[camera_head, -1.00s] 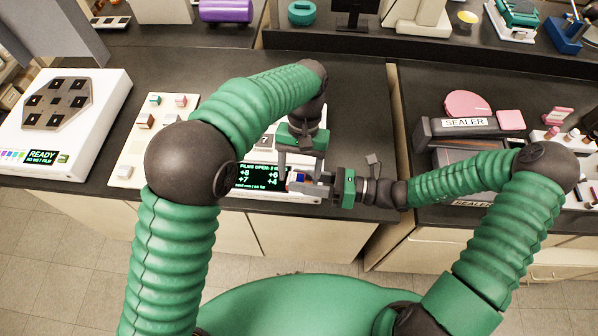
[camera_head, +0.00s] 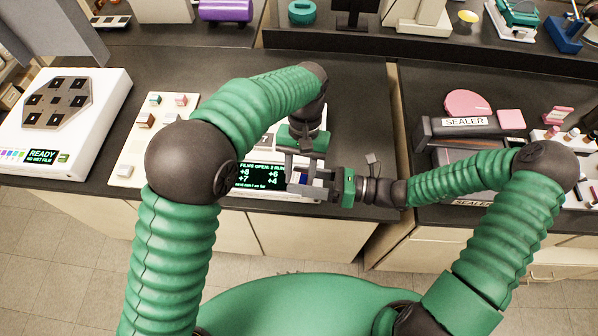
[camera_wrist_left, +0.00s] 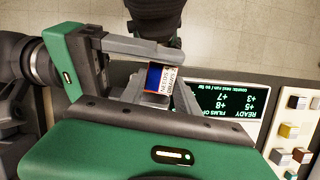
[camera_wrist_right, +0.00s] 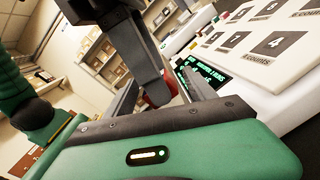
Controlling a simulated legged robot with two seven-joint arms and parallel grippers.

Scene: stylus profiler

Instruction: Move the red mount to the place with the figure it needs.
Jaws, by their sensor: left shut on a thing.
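The red mount (camera_wrist_left: 159,78) shows in the left wrist view as a small block with a red edge, a blue face and a white label whose print begins "NEEDS". My left gripper (camera_head: 303,170) is shut on it, above the front edge of the white instrument. My right gripper (camera_head: 298,183) reaches in from the right with its fingers apart around the mount; contact is hard to judge. In the right wrist view the mount's red side (camera_wrist_right: 160,92) is partly hidden by my left finger.
A pale tray (camera_head: 125,172) with several small coloured blocks stands left of the screen. A white READY unit (camera_head: 105,110) with a hexagonal plate is farther left. A sealer (camera_head: 465,125) stands on the right bench. In the right wrist view, the instrument's numbered pads (camera_wrist_right: 268,45) show.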

